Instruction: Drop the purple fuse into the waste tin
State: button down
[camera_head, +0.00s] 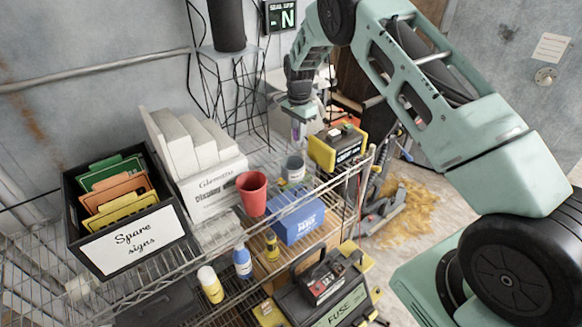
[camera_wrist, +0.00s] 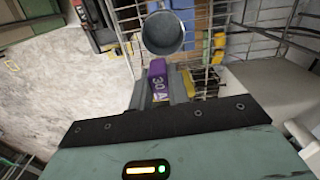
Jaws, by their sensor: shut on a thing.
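My gripper (camera_head: 299,112) is shut on the purple fuse (camera_wrist: 157,80) above the wire shelf. The fuse (camera_head: 296,131) hangs upright below the jaws in the head view, and white figures show on its side in the wrist view. The waste tin appears to be the small grey round tin (camera_head: 294,169) standing on the shelf, just below the fuse in the head view. In the wrist view the open grey tin (camera_wrist: 163,34) lies just beyond the fuse's tip. The fuse is apart from the tin and above its level.
A red cup (camera_head: 252,193), a blue box (camera_head: 297,219) and a yellow-black device (camera_head: 338,147) stand close around the tin. A black box of spare signs (camera_head: 130,240) and a white carton (camera_head: 213,195) fill the shelf's left. Bottles stand lower.

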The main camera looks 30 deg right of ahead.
jog(key=shift+f+b, duration=1.1)
jog(key=shift+f, duration=1.75)
jog(key=c, duration=1.3)
grip_release()
jog(key=shift+o, duration=0.2)
jog(key=shift+r, duration=0.1)
notch_tip(320, 180, up, 17)
jog(key=b, duration=0.6)
jog(key=shift+r, duration=0.15)
